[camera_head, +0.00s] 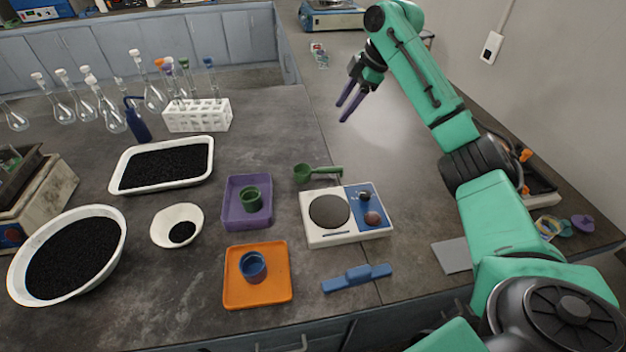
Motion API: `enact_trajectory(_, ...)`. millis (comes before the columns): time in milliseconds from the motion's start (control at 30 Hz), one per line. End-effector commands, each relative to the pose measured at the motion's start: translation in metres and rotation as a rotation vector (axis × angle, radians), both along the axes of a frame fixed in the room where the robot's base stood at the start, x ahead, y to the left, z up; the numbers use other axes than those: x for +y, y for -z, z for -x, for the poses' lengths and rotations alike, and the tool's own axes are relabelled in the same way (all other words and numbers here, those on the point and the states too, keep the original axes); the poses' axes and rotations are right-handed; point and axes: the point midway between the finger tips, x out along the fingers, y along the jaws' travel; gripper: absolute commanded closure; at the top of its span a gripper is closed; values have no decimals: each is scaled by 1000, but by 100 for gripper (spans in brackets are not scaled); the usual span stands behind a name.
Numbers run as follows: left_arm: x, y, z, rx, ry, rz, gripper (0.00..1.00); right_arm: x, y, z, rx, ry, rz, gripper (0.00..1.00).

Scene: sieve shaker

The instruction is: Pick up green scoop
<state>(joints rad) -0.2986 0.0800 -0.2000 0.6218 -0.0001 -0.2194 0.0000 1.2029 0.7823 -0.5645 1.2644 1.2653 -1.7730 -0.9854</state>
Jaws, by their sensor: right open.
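The green scoop (317,173) lies on the dark bench just behind the white and blue scale, with its round bowl at the left and its handle pointing right. My right gripper (346,106) is open and empty, in the air above and behind the scoop and a little to its right. Its two purple fingers point down and to the left, apart from the scoop. My left gripper is not in view.
The scale (345,232) stands close in front of the scoop. A purple tray (233,215) with a green cup is to its left, an orange tray (240,290) with a blue cup nearer. A blue tool (356,278) lies in front. Bench behind the scoop is clear.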

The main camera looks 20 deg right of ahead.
Motion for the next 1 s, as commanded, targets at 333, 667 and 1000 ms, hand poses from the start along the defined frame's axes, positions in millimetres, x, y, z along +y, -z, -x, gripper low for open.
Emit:
enact_trajectory(333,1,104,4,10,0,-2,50,0,104,-1,0,0,0,45)
enact_trajectory(667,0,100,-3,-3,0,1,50,15,146,-14,7,-1,1,45)
enact_trajectory(1000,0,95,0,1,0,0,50,32,201,-32,5,0,1,45)
